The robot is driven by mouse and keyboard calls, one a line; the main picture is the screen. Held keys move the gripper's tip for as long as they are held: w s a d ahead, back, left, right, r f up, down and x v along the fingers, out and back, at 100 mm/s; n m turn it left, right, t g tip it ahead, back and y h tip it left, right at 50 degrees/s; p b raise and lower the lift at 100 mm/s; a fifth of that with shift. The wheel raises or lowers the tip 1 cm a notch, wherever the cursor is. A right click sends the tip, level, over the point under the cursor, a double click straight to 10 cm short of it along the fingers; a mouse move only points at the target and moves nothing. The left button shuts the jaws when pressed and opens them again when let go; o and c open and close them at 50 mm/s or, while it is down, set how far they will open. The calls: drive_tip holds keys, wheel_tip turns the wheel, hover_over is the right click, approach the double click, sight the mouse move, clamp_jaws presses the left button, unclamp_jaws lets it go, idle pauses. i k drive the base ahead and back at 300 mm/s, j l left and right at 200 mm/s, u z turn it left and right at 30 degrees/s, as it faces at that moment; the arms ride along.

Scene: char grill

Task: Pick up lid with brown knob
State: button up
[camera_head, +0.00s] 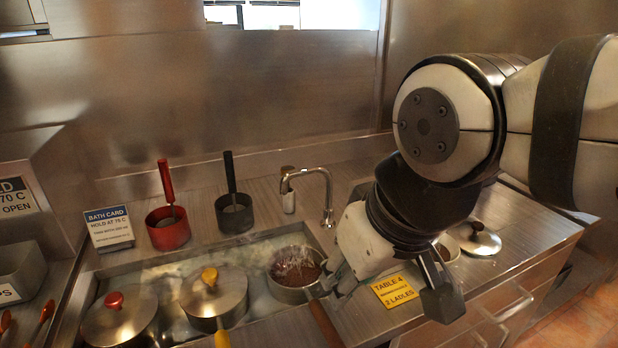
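The lid with the brown knob (484,243) is a silver disc lying flat on the counter at the right, knob up. It stands clear of my gripper, to the right of it. My gripper (392,297) points down over the counter, left of and nearer than the lid. Its fingers are spread, with one dark fingertip at the right and the other at the left, and I see nothing between them but the counter and a yellow card lower down. My wrist hides part of the counter behind it.
The bath holds a red-knobbed lidded pot (118,322), a yellow-knobbed one (214,295) and an open pot (296,272). A faucet (326,200) rises behind. A yellow card (394,291) stands below my gripper.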

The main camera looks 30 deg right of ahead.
sight(474, 237)
drive_tip(key=z, duration=1.35)
drive_tip(key=i+l, duration=0.2)
drive_tip(key=l, duration=0.15)
drive_tip(key=i+l, duration=0.2)
drive_tip(key=l, duration=0.2)
drive_tip(key=i+l+u, duration=0.1)
drive_tip(key=l, duration=0.25)
drive_tip(key=i, duration=0.1)
